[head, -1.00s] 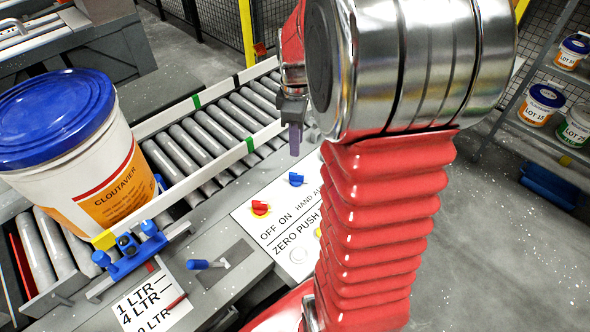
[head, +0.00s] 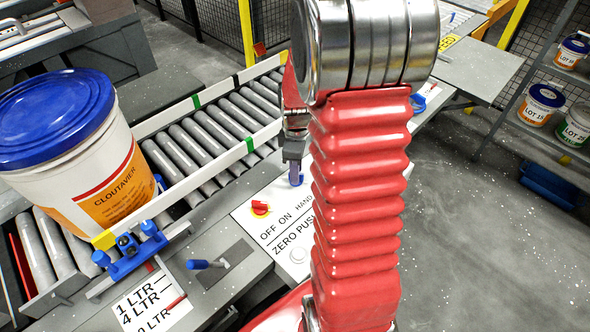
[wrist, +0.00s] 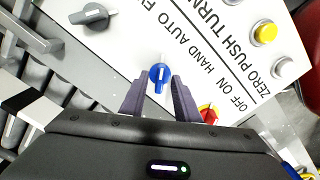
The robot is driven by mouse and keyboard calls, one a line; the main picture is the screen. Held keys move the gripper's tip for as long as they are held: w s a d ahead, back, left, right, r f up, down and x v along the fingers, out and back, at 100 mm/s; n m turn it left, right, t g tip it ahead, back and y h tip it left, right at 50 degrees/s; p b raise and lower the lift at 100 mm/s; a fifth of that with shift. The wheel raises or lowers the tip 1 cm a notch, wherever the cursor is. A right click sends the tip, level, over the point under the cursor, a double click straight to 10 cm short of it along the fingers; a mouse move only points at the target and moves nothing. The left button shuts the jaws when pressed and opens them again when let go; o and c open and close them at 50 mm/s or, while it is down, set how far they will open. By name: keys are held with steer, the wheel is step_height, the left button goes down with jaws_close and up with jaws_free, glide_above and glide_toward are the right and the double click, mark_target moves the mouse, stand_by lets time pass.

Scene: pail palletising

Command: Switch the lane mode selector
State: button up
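The blue selector knob (wrist: 158,78) with a white pointer line stands on the white control panel (wrist: 120,58), beside the HAND AUTO lettering. In the wrist view its pointer runs nearly straight up and down. My gripper (wrist: 158,86) is open, with one dark finger on each side of the knob; a gap shows on both sides. In the head view my gripper (head: 295,163) is right at the blue knob (head: 296,179) and partly covers it. I cannot tell how deep the fingertips sit around it.
A red knob on a yellow base (head: 260,207) sits close by; it also shows beside the right finger (wrist: 207,114). A grey knob (wrist: 95,17) and a yellow button (wrist: 264,33) share the panel. A roller conveyor with a large blue-lidded pail (head: 75,150) stands left.

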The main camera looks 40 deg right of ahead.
steer(key=shift+c, duration=0.6)
jaws_close()
steer(key=shift+a, duration=0.15)
steer(key=shift+m, duration=1.4)
steer(key=m, duration=1.1)
steer(key=shift+s, duration=0.1)
